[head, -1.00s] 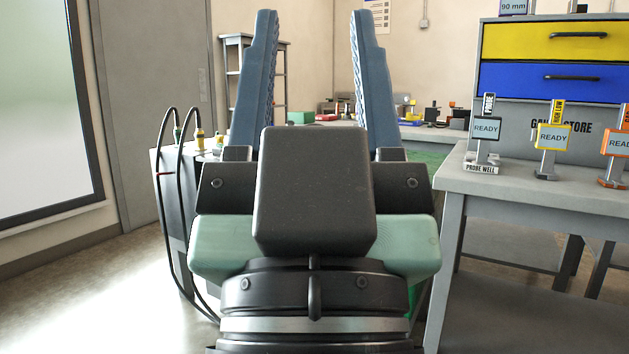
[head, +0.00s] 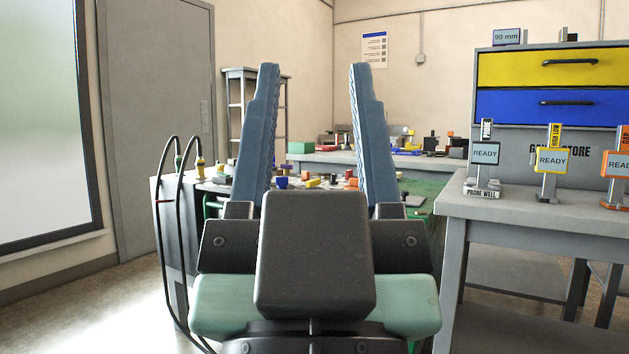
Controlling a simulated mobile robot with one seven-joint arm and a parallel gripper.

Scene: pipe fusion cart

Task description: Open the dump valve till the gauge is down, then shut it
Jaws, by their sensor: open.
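My gripper (head: 312,85) is in the middle of the head view, its two blue fingers pointing up and wide apart. It is open, with nothing between the fingers. Behind it stands a cart (head: 170,215) with a dark side and two black hoses (head: 181,260) at its left end. The hoses' top fittings are green and yellow (head: 199,163). Small coloured parts (head: 313,183) lie or stand on the cart top, seen between the fingers. I cannot make out the dump valve or the gauge among them. My gripper hides part of the cart.
A grey table (head: 540,208) at the right carries several READY display stands (head: 552,160). Yellow and blue drawers (head: 550,68) stand behind it. A back bench (head: 330,158) holds small items. A grey door (head: 160,110) and open floor (head: 110,305) are at the left.

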